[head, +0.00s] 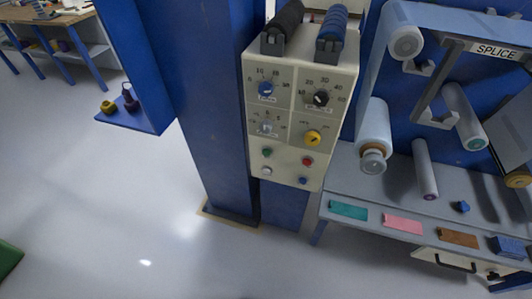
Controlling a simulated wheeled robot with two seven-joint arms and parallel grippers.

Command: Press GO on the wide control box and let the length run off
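A cream control box (283,130) is mounted on a blue post, upper middle of the head view. Its face carries a blue knob (266,89), a black knob (321,97), a small pale control (267,128) and a yellow knob (312,138), with scale numbers around them. Below are a green button (266,152), a red button (307,161), a white button (266,171) and a blue button (303,180). No GO lettering is readable. Neither of my grippers is in view.
The blue post (205,110) stands on the floor. At right, a blue machine with film rollers (373,135) and a SPLICE sign (496,50) has a grey shelf (345,185) with coloured pieces. A blue side shelf (150,122) holds weights. The floor (110,220) at left is clear.

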